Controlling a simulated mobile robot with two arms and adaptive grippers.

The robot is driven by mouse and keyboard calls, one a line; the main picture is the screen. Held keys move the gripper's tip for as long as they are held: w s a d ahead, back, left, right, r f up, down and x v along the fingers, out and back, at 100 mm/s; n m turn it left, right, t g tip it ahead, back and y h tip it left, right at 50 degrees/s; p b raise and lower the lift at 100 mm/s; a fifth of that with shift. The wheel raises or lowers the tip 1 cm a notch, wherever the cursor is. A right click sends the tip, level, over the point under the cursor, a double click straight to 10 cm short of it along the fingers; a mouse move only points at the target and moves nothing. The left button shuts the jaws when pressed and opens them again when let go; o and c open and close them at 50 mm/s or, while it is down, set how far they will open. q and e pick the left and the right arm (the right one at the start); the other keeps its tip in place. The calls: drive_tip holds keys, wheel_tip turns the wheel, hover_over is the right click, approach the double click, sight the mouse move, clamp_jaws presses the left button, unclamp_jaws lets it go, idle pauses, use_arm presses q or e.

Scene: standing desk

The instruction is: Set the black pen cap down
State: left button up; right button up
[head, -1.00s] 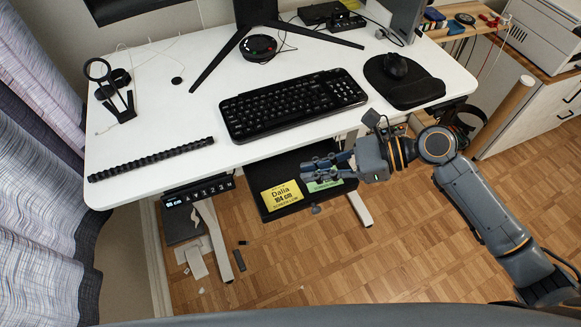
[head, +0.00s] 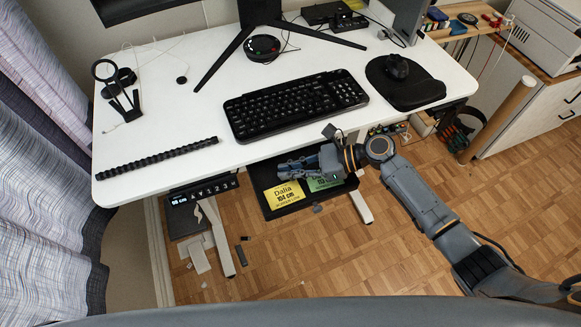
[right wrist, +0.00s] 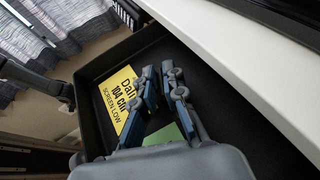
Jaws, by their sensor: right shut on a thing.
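My right gripper (head: 284,171) is over the open black drawer (head: 262,206) under the front edge of the desk. In the right wrist view its two blue-grey fingers (right wrist: 158,78) are close together above the drawer. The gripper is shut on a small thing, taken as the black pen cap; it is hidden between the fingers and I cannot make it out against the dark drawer. A yellow card (head: 284,194) reading "Dalia 104 cm" and a green card (head: 325,182) lie in the drawer. My left gripper is not in view.
The white desk (head: 190,118) has its front edge just above the gripper. On it are a keyboard (head: 295,104), a ridged black strip (head: 157,157) and a mouse (head: 397,67). A control panel (head: 203,190) hangs left of the drawer. Parquet floor lies below.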

drive_tip(key=shift+f, duration=0.2)
drive_tip(key=o, duration=0.7)
drive_tip(key=shift+c, duration=0.2)
drive_tip(key=shift+r, duration=0.3)
drive_tip(key=b+v, duration=0.2)
drive_tip(key=v, duration=0.8)
drive_tip(key=shift+d+f, duration=0.1)
drive_tip(key=shift+d, duration=0.25)
drive_tip(key=shift+s+d+r+b, duration=0.1)
drive_tip(key=shift+d+r+b, duration=0.25)
drive_tip(key=shift+d, duration=0.25)
